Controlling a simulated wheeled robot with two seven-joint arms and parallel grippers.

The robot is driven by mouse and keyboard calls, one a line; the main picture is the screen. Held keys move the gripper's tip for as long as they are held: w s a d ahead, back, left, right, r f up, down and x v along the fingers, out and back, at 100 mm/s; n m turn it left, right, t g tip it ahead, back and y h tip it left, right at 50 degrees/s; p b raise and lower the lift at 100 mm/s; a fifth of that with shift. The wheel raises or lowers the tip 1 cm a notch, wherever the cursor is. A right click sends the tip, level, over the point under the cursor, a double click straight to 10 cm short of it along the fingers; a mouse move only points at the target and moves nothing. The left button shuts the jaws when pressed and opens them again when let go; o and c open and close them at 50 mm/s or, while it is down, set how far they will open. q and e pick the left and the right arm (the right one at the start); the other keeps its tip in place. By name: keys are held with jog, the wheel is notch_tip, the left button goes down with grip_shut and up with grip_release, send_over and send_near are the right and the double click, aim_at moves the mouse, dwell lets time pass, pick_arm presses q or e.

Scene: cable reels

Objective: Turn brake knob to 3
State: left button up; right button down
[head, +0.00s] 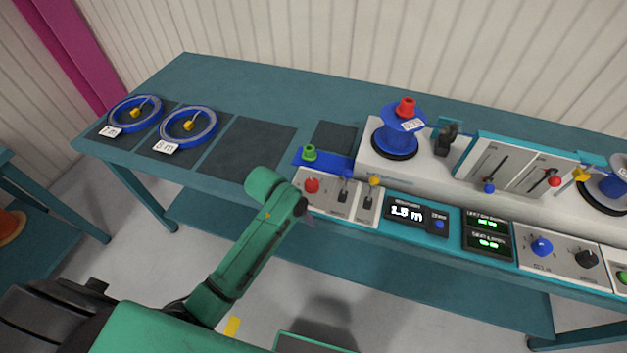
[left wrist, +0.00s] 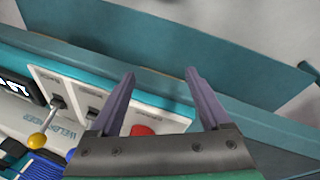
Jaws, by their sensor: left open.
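A blue knob (head: 541,246) and a black knob (head: 586,258) sit on a pale panel at the right of the machine's front in the head view. Their lettering is too small to read, so I cannot tell which one is the brake knob or its setting. My left gripper (head: 307,214) is at the left end of the machine, far from both knobs. In the left wrist view the left gripper (left wrist: 160,74) has its two fingers apart with nothing between them. My right gripper is not in view.
A yellow-tipped lever (head: 374,182) and a display reading 1.5 m (head: 405,212) stand between my left gripper and the knobs. A blue spool (head: 399,130) stands on the machine. Coiled reels (head: 188,125) lie at the bench's left. The bench front edge borders open floor.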

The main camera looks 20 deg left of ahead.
aim_at(312, 182)
pick_arm(q)
jog(key=w+d+r+n, duration=0.1)
jog(key=w+r, duration=0.1)
jog(key=w+r+n, duration=0.1)
jog(key=w+r, duration=0.1)
jog(key=r, duration=0.1)
jog(key=w+d+r+n+g, duration=0.1)
jog(key=w+r, duration=0.1)
jog(key=r, duration=0.1)
jog(key=shift+d+r+n, duration=0.15)
jog(key=shift+d+n, duration=0.15)
jog(key=w+a+r+n+y, duration=0.2)
jog(key=w+r+n, duration=0.4)
jog(key=r, duration=0.3)
jog(key=shift+g, duration=0.4)
jog(key=f+p, duration=0.1)
jog(key=f, duration=1.3)
jog(key=shift+d+f, duration=0.15)
jog(key=shift+d, duration=0.05)
grip_shut()
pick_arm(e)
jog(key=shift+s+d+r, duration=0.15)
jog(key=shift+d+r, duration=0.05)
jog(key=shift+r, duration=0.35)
